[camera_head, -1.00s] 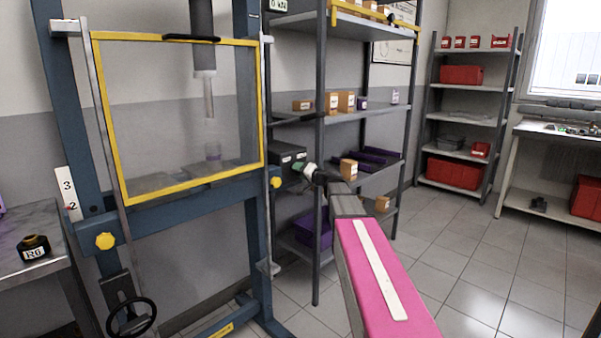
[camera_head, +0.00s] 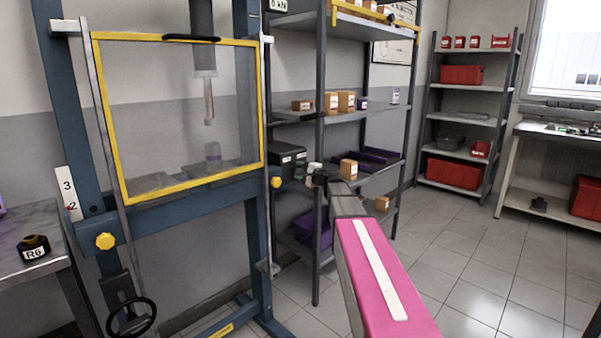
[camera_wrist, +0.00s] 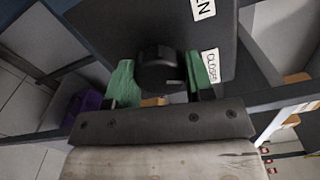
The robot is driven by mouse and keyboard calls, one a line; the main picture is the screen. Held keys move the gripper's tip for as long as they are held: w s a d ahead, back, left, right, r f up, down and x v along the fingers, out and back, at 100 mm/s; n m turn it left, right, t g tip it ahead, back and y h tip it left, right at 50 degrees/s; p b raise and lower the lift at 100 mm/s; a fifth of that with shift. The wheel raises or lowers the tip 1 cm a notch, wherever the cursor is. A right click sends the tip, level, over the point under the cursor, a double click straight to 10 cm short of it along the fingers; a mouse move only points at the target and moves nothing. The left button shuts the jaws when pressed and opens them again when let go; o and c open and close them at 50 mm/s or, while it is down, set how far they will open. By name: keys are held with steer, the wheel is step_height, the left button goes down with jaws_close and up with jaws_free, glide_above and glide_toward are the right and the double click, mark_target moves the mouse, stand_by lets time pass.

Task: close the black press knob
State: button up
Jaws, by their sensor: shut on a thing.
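The black press knob (camera_wrist: 158,66) is round and sits on the face of a dark control box (camera_wrist: 150,25). It shows between the two green fingers of my gripper (camera_wrist: 161,77) in the wrist view, one finger at each side. My gripper is shut on the knob. White labels stand on the box, one reading "CLOSE" at the right and one ending in "EN" above it. In the head view the box (camera_head: 286,155) is at the right of the blue press frame, with my gripper (camera_head: 302,172) at its right side. The knob is hidden there.
The press frame (camera_head: 257,215) carries a clear guard with a yellow rim (camera_head: 180,188). A grey shelf post (camera_head: 319,120) stands close behind my wrist, and orange boxes (camera_head: 347,102) lie on the shelves. The floor at the right is clear.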

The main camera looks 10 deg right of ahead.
steer(key=shift+m, duration=1.3)
steer(key=o, duration=0.9)
steer(key=v, duration=1.1)
